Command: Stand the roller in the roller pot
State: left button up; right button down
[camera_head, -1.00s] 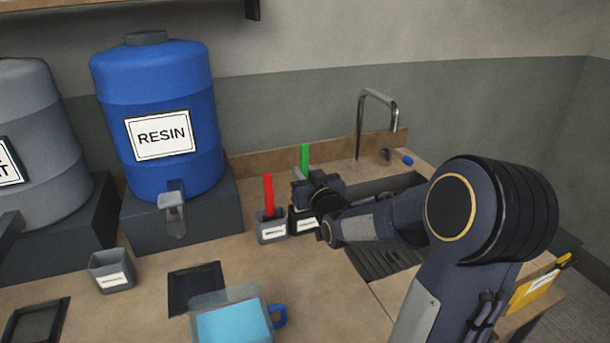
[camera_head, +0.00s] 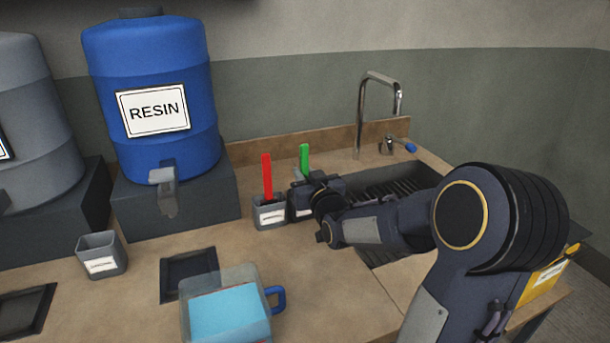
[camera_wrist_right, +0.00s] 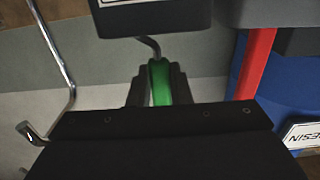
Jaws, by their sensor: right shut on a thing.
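The roller's green handle (camera_head: 304,158) stands upright behind the dark pot area in the head view. In the right wrist view the green handle (camera_wrist_right: 160,82) sits between the fingers of my right gripper (camera_wrist_right: 160,88), which is shut on it. A bent wire (camera_wrist_right: 150,46) runs from the handle toward a dark labelled pot (camera_wrist_right: 150,18). That pot (camera_head: 298,209) is mostly hidden behind my right gripper (camera_head: 306,184) in the head view; its label is unreadable. The roller head is not visible, and I cannot tell how deep it sits. My left gripper is not in view.
A grey pot (camera_head: 270,212) holding a red-handled tool (camera_head: 266,174) stands directly left of the dark pot. A sink (camera_head: 390,195) with a tap (camera_head: 362,110) lies right. The blue resin drum (camera_head: 150,65), an empty grey pot (camera_head: 103,258) and a blue-filled jug (camera_head: 228,312) are left.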

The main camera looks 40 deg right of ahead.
jog(key=c, duration=1.3)
grip_release()
jog(key=shift+o, duration=0.2)
jog(key=v, duration=0.7)
jog(key=shift+s+a, duration=0.15)
jog(key=shift+s, duration=0.2)
jog(key=shift+s, duration=0.1)
